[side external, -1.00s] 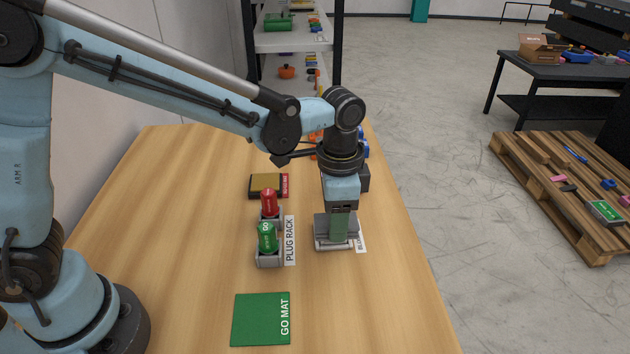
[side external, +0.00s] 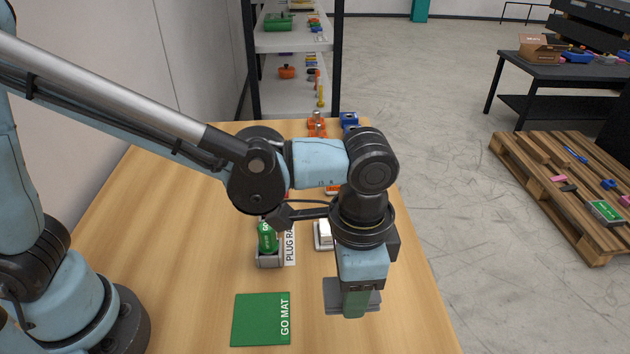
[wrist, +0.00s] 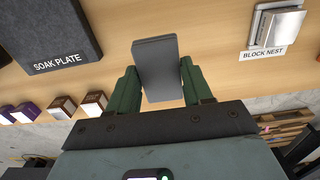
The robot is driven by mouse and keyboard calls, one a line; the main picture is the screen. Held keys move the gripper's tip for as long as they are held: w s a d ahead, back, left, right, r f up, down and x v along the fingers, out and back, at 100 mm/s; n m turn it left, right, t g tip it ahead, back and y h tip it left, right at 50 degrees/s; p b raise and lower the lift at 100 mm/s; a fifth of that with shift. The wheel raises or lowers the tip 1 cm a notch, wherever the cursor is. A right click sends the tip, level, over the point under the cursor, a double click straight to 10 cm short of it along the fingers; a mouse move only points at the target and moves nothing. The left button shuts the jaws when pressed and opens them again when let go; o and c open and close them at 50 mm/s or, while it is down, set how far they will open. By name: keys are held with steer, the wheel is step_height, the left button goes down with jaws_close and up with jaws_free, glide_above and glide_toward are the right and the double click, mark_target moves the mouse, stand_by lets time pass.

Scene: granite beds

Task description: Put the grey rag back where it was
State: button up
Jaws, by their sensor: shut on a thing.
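My gripper (side external: 356,304) is shut on the grey rag (side external: 332,289), which shows on both sides of the green fingers in the side external view. In the wrist view, the rag (wrist: 157,55) is a flat grey slab between the two fingers of my gripper (wrist: 159,88). The rag is over the right part of the wooden table; its exact height is hard to tell. In the wrist view, the dark SOAK PLATE (wrist: 42,28) lies to its left and the BLOCK NEST (wrist: 270,37), with a silvery block on it, to its right.
The green GO MAT (side external: 262,318) lies left of my gripper. The PLUG RACK (side external: 271,259) holds a green plug (side external: 267,237) behind the mat. Small brown and purple boxes (wrist: 63,107) stand near an edge in the wrist view. Bare wood surrounds the mat.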

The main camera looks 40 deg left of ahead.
steer(key=w+f, duration=0.1)
steer(key=w+a+f, duration=0.1)
steer(key=w, duration=0.1)
steer(key=w+a+f, duration=0.1)
steer(key=w, duration=0.1)
steer(key=shift+w+a+f, duration=0.2)
steer(key=shift+w+f, duration=0.05)
steer(key=shift+f, duration=2.05)
steer(key=shift+f, duration=0.15)
steer(key=o, duration=1)
step_height(320, 180, up, 12)
steer(key=s+a+n+t, duration=0.2)
steer(key=a+n+t, duration=0.1)
steer(key=a, duration=0.8)
steer(key=s+a+r+n+t, duration=0.1)
steer(key=a+n+t, duration=0.3)
steer(key=a, duration=0.8)
steer(key=shift+s+a+r+n, duration=0.15)
steer(key=shift+s+a+n, duration=0.1)
steer(key=shift+s+n, duration=0.6)
